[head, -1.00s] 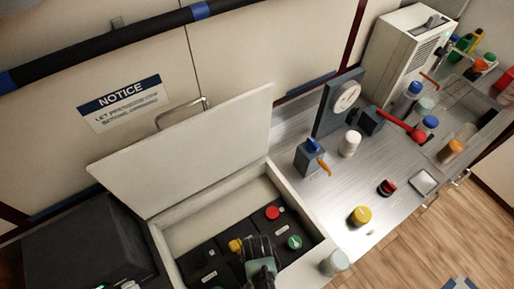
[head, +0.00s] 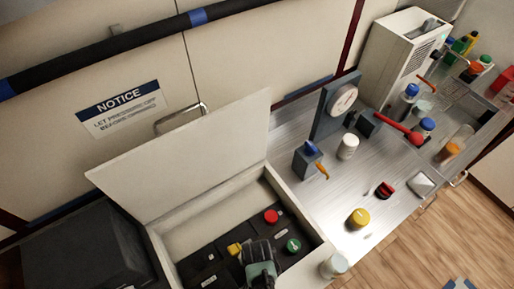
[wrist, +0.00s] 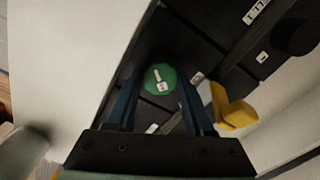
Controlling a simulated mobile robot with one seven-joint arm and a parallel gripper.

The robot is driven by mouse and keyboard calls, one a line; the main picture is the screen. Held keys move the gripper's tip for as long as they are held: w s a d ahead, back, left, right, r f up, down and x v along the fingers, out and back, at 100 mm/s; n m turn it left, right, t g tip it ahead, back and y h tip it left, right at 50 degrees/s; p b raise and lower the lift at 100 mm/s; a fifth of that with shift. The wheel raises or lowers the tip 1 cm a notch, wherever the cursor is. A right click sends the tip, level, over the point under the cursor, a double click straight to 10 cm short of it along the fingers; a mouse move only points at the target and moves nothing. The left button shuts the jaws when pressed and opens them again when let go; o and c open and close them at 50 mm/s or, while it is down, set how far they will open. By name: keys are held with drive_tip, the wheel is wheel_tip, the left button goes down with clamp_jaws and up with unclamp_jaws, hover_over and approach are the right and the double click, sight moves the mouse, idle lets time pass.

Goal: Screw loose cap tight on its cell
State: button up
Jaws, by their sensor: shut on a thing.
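In the wrist view a round green cap (wrist: 160,79) with a white mark sits between the two blue fingertips of my gripper (wrist: 160,85), which is shut on it. In the head view my gripper (head: 257,250) reaches down over the black cells (head: 208,272) in the open white box, and its fingertips are hidden. A green cap (head: 293,246) shows just right of it there; I cannot tell if it is the held one. A yellow part (head: 235,249) is left of my gripper; a yellow part (wrist: 232,110) is beside the right finger in the wrist view.
A red cap (head: 271,216) sits farther back in the box. The raised lid (head: 190,155) and box walls bound the space. The counter right of the box holds a yellow-topped jar (head: 358,218), a white jar (head: 347,146) and a gauge (head: 344,98).

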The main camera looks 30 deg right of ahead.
drive_tip(key=shift+m, duration=0.5)
drive_tip(key=o, duration=1.3)
drive_tip(key=shift+o, duration=0.2)
drive_tip(key=shift+r, duration=0.1)
wheel_tip(320, 180, up, 13)
drive_tip(key=shift+b, duration=0.4)
